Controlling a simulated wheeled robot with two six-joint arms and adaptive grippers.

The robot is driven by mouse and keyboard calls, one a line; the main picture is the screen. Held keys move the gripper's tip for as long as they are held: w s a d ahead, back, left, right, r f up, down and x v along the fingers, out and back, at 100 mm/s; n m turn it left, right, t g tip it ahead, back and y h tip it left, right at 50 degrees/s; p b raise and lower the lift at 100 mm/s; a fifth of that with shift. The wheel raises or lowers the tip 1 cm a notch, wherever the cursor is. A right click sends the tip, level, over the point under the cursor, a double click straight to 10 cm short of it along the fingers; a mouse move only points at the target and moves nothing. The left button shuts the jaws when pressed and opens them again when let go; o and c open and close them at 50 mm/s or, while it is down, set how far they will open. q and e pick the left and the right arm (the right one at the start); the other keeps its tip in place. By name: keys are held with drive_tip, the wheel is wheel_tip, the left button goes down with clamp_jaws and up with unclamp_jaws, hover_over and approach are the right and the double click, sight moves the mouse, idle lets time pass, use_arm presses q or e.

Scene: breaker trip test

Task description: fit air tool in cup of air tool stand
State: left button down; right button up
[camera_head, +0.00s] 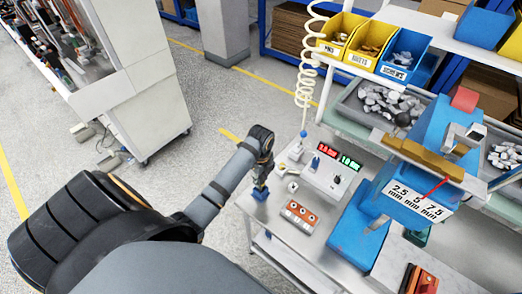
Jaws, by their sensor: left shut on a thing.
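My left gripper (263,177) reaches down over the near left corner of the workbench (279,217). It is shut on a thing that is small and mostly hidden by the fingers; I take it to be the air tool. A small blue block (260,193) shows right below the fingertips, possibly the stand with its cup. I cannot tell whether the held thing is in the cup or above it. A white coiled hose (306,75) hangs down to the bench right of my gripper. My right gripper is not in view.
A white control box (328,177) with red and green displays stands right of my gripper. An orange-and-white block (299,215) lies in front of it. A blue press-like fixture (363,226) and labelled bins (341,33) are farther right. Floor left of the bench is open.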

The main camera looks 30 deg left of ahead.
use_arm(q)
drive_tip(key=shift+f+b, duration=0.45)
drive_tip(key=shift+f, duration=0.85)
drive_tip(key=c, duration=0.9)
unclamp_jaws()
drive_tip(key=shift+c, duration=0.2)
wheel_tip(320, 180, up, 8)
drive_tip(key=shift+f, duration=0.25)
